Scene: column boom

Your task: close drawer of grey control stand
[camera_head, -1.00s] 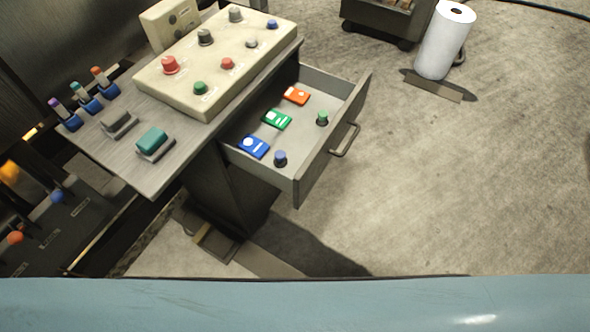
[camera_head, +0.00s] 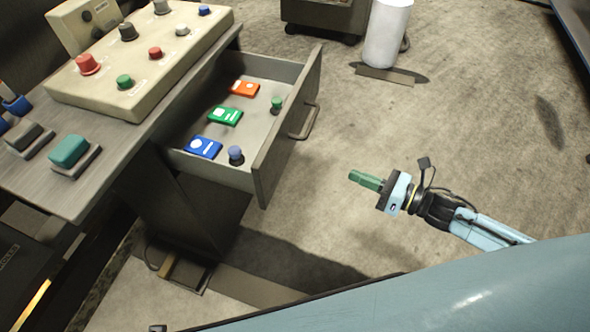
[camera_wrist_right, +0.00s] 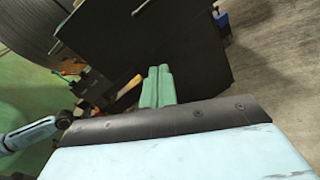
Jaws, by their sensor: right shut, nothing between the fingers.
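The drawer (camera_head: 262,172) of the grey control stand (camera_head: 150,187) is pulled out to the right. Its bar handle (camera_head: 305,122) is on the front panel. Inside lie an orange card (camera_head: 245,89), a green card (camera_head: 225,116), a blue card (camera_head: 203,147), a green knob (camera_head: 277,104) and a blue knob (camera_head: 236,154). My right gripper (camera_head: 356,177) is shut and empty, right of the drawer front and apart from it. Its green fingers (camera_wrist_right: 157,88) show together in the right wrist view, before a dark panel (camera_wrist_right: 150,45). My left gripper is not in view.
A beige button panel (camera_head: 140,60) stands on the desktop (camera_head: 75,195), beside a teal switch (camera_head: 70,150). A white roll (camera_head: 387,32) stands on the floor at the back, near a dark cart (camera_head: 325,15). The floor right of the drawer is clear.

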